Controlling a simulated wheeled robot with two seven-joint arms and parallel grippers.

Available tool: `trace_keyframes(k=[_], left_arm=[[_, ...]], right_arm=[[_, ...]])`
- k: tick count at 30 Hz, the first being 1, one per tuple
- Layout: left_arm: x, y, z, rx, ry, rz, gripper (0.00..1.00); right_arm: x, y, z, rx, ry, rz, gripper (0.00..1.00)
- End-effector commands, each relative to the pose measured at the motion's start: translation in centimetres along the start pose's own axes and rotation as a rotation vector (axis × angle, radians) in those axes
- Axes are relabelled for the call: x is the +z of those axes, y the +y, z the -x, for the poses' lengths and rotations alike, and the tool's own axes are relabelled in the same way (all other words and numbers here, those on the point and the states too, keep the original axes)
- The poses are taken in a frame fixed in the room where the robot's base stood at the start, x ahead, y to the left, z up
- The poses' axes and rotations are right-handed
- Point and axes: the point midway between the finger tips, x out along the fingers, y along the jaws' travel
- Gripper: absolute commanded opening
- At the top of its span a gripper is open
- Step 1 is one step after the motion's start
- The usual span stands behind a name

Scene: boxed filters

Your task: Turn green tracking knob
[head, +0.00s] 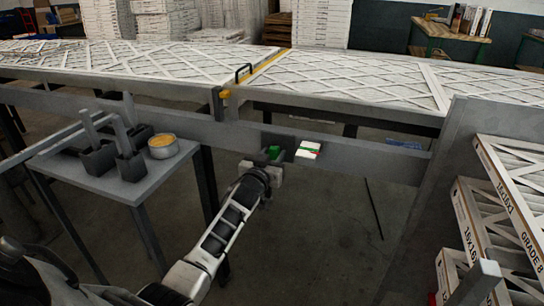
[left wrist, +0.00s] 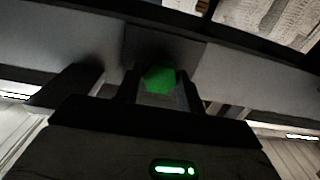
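The green knob (head: 273,152) sits on a dark box on the long grey beam under the table's front edge. In the left wrist view the green knob (left wrist: 160,79) is between my left gripper's two dark fingers (left wrist: 159,88). In the head view my left gripper (head: 268,164) reaches up to the knob from below and covers part of it. The fingers stand close on both sides of the knob. I cannot tell whether they touch it. My right gripper is not in view.
A white card with green and red marks (head: 308,149) is just right of the knob. A grey side table (head: 110,180) with dark holders and a round yellow-topped tin (head: 163,145) stands left. A rack of boxed filters (head: 490,220) is at right. Filters cover the long table.

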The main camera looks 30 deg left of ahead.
Motion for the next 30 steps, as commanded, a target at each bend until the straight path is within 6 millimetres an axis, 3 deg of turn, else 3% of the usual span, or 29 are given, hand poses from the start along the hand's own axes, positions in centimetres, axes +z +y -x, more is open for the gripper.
trace_keyframes(k=[11,30], left_arm=[[-0.03,0.03,0.03,0.0,-0.002,0.106,0.15],[0.09,0.02,0.05,-0.001,-0.003,0.581,0.15]], right_arm=[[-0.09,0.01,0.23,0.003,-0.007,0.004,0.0],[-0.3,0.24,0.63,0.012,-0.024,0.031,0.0]])
